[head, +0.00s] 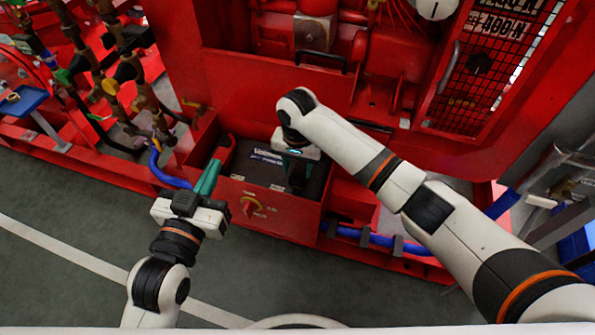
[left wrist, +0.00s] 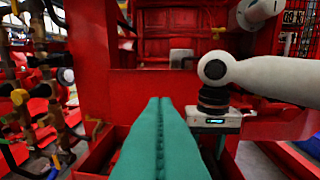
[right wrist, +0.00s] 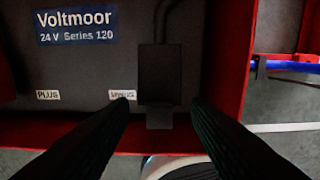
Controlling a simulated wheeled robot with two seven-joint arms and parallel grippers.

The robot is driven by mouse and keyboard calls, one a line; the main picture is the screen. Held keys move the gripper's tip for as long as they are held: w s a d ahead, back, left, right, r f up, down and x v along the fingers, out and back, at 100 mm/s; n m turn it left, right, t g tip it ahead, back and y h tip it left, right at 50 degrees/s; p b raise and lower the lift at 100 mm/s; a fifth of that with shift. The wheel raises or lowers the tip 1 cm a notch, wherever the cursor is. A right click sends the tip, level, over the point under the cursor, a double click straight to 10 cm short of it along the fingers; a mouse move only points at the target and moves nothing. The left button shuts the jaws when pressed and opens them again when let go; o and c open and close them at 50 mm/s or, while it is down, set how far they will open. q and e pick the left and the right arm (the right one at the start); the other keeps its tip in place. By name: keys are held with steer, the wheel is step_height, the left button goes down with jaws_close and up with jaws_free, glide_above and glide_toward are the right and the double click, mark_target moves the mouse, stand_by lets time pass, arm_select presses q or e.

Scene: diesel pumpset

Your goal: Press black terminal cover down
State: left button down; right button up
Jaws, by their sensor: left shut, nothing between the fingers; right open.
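The black terminal cover (right wrist: 160,72) is on the dark battery (right wrist: 85,72) in the right wrist view, with a small tab at its lower edge and a black cable above it. It stands beside a partly hidden white label; I cannot tell whether it is fully seated. My right gripper (right wrist: 162,106) is open and empty, its fingers on either side of the cover's lower end. In the head view my right gripper (head: 297,178) reaches down into the red battery box. My left gripper (head: 211,166) is shut and empty at the box's left side; its green fingers fill the left wrist view's middle (left wrist: 160,105).
The red box wall (head: 285,215) stands in front of the battery and carries a rotary switch (head: 250,206). Blue hoses (head: 375,238) run along the base on the right. Pipes and valves (head: 110,87) stand at the left. The grey floor (head: 60,250) in front is open.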

arm_select(q)
steer(key=shift+d+r+t+h, duration=0.15)
steer(key=shift+r+t+h, duration=0.15)
steer(key=shift+r+t, duration=0.6)
arm_select(e)
steer(key=shift+f, duration=0.75)
arm_select(q)
steer(key=shift+r, duration=0.2)
arm_select(e)
steer(key=shift+c, duration=0.2)
jaws_close()
